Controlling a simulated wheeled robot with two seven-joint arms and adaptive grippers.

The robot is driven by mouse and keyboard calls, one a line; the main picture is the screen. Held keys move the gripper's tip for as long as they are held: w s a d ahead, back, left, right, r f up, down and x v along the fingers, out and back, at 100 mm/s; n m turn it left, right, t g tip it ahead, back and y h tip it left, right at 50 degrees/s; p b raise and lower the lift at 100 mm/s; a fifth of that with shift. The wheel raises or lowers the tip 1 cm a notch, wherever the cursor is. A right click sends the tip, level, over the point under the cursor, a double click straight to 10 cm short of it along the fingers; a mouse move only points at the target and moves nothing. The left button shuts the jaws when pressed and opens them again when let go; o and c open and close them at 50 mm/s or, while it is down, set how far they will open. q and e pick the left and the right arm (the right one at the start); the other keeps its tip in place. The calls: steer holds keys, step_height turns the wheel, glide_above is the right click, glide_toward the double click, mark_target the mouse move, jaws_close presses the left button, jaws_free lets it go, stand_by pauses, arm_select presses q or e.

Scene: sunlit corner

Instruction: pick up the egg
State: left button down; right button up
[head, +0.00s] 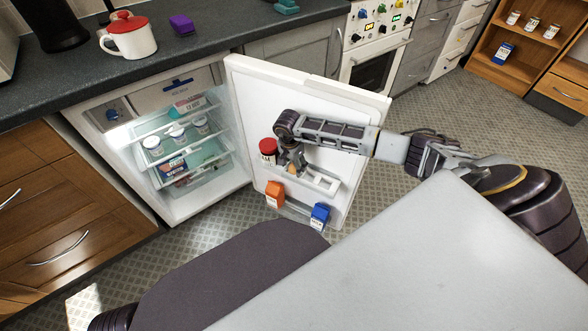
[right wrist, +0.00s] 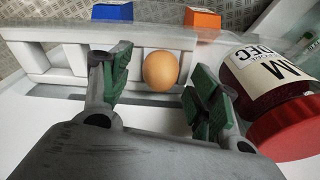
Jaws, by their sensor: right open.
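A brown egg (right wrist: 160,71) sits in the white egg rack (right wrist: 60,62) on the fridge door. In the right wrist view it shows between the two green-padded fingertips of my right gripper (right wrist: 158,88), which is open. I cannot see either finger touching it. In the head view my right gripper (head: 292,160) hangs over the door shelf and largely hides the egg. My left gripper is not in view.
A red-lidded jam jar (right wrist: 268,95) stands close beside the right finger. An orange carton (head: 275,194) and a blue carton (head: 320,216) stand in the lower door shelf. The fridge door (head: 300,85) is open; the shelves inside hold white tubs (head: 177,135).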

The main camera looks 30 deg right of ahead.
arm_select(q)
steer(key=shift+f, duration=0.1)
arm_select(e)
steer(key=c, duration=0.7)
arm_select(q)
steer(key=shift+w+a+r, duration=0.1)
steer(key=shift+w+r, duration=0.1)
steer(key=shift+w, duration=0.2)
arm_select(e)
steer(key=shift+c, duration=0.2)
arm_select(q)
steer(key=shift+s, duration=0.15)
arm_select(e)
steer(key=shift+r, duration=0.2)
